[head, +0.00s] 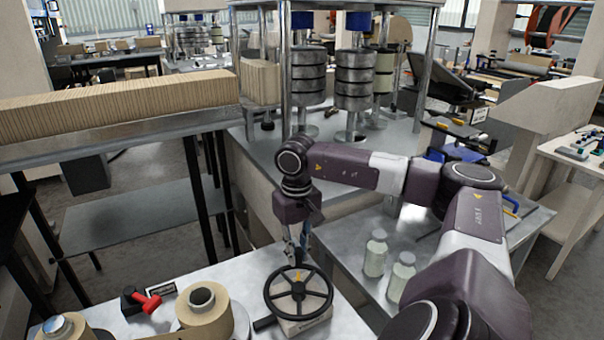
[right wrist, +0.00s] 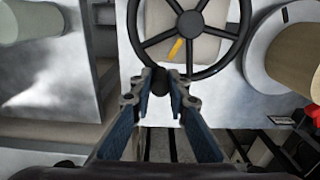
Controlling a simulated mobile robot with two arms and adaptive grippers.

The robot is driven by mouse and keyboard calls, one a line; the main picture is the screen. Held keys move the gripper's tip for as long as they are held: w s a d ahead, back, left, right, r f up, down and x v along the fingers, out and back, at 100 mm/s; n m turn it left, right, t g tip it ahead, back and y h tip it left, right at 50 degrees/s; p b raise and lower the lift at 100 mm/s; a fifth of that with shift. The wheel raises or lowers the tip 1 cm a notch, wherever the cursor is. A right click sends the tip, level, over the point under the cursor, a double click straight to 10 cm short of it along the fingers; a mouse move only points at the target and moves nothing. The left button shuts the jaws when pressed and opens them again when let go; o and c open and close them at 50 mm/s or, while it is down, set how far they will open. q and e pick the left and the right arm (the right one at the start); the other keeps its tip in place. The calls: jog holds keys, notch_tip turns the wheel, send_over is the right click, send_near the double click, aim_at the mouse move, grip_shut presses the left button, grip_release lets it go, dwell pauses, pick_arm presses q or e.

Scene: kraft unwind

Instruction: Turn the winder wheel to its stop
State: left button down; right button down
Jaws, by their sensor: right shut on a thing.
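The winder wheel (head: 319,312) is a black spoked handwheel on a pale block on the metal bench. It also shows at the top of the right wrist view (right wrist: 152,42). My right gripper (head: 294,259) is at the wheel's far rim in the head view. In the right wrist view its two fingers (right wrist: 160,88) are closed around a dark knob (right wrist: 160,76) at the wheel's rim. The knob is partly hidden by the fingers. My left gripper is not in view.
A brown paper roll (head: 204,318) stands left of the wheel, with a red-handled part (head: 147,302) beside it. A short black bar (head: 264,322) lies close to the wheel's left. Two bottles (head: 375,254) stand on a lower surface to the right.

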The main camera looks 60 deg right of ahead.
jog(key=shift+w+a+n, duration=0.25)
jog(key=shift+w+n, duration=0.1)
jog(key=shift+n, duration=0.25)
jog(key=c, duration=1.8)
grip_release()
jog(key=shift+a, duration=0.1)
jog(key=shift+c, duration=0.2)
jog(key=shift+r, duration=0.15)
notch_tip(320, 180, up, 12)
